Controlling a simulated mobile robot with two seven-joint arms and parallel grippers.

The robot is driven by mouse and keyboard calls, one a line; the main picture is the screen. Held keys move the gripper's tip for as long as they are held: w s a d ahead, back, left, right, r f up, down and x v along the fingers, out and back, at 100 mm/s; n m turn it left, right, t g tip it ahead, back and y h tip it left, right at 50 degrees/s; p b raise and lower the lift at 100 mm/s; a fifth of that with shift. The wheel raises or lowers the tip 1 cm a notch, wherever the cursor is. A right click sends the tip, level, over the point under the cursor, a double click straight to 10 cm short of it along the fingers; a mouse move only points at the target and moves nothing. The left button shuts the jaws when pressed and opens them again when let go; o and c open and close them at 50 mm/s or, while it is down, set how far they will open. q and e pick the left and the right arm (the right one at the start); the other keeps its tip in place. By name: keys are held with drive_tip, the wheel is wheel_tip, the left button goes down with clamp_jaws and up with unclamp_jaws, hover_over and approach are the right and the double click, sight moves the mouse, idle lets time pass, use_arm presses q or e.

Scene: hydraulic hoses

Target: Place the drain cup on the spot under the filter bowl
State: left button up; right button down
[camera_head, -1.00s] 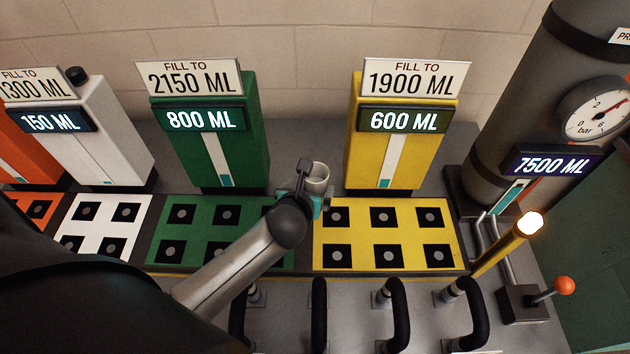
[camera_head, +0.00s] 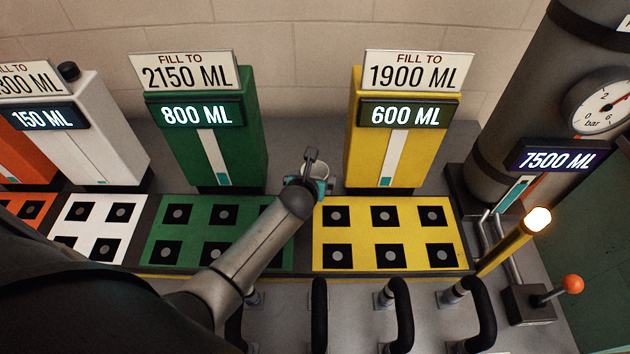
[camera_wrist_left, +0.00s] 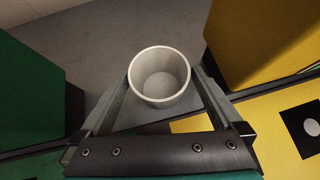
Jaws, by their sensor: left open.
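The drain cup (camera_wrist_left: 160,85) is a pale grey round cup, open at the top and seemingly empty. In the left wrist view it stands upright between the two fingers of my left gripper (camera_wrist_left: 163,76). The fingers are open on either side of it; I cannot tell whether they touch it. In the head view the cup (camera_head: 320,170) is partly hidden by my left gripper (camera_head: 313,184), between the green and yellow tanks. No filter bowl or marked spot can be made out. My right gripper is not in view.
A green tank (camera_head: 222,150) and a yellow tank (camera_head: 362,150) flank the cup. In front lie a green panel (camera_head: 155,233) and a yellow panel (camera_head: 360,232) with black square ports. Black hoses (camera_head: 404,310) line the front edge. A lit yellow post (camera_head: 505,250) stands right.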

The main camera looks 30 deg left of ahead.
use_arm(q)
drive_tip(key=shift+w+f, duration=0.15)
drive_tip(key=shift+w, duration=0.05)
drive_tip(key=c, duration=1.3)
drive_tip(key=shift+o, duration=0.2)
drive_tip(key=shift+a, duration=0.1)
